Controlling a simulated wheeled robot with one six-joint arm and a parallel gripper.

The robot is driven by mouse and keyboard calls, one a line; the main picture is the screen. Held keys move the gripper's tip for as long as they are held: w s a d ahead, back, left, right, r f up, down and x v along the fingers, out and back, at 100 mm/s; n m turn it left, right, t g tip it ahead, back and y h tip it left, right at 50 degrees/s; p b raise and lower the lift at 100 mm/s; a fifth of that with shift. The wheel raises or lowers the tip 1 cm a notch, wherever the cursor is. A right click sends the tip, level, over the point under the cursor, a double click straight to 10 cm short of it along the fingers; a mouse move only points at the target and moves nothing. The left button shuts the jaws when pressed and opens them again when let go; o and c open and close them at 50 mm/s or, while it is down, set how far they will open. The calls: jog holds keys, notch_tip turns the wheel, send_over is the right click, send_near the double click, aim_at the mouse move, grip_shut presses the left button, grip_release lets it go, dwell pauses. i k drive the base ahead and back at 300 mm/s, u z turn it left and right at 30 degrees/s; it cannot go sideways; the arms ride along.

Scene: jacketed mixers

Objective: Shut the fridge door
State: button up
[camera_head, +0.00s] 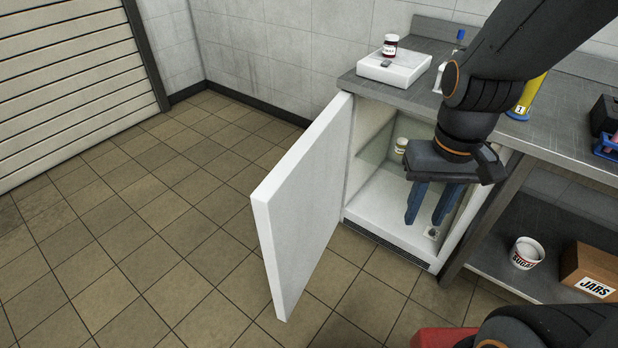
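The white fridge door (305,205) stands wide open, swung out over the floor to the left of the fridge (385,203). The fridge sits under the metal counter, and its inside is partly hidden by my arm. My gripper (428,220) points down in front of the fridge opening, to the right of the door and apart from it. Its two blue fingers are spread with nothing visible between them.
A small jar (401,146) stands inside the fridge. A scale (394,67) with a jar (390,45) on it and a yellow cylinder (527,97) stand on the counter (420,98). A sugar tub (527,253) and a jars box (590,272) sit on the lower shelf. The tiled floor left of the door is clear.

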aim_at(295, 210)
jog(key=z, duration=2.9)
jog(key=k, duration=1.65)
jog(key=u, duration=2.3)
jog(key=i, duration=0.5)
jog(key=z, duration=0.7)
jog(key=k, duration=0.3)
jog(key=u, duration=0.25)
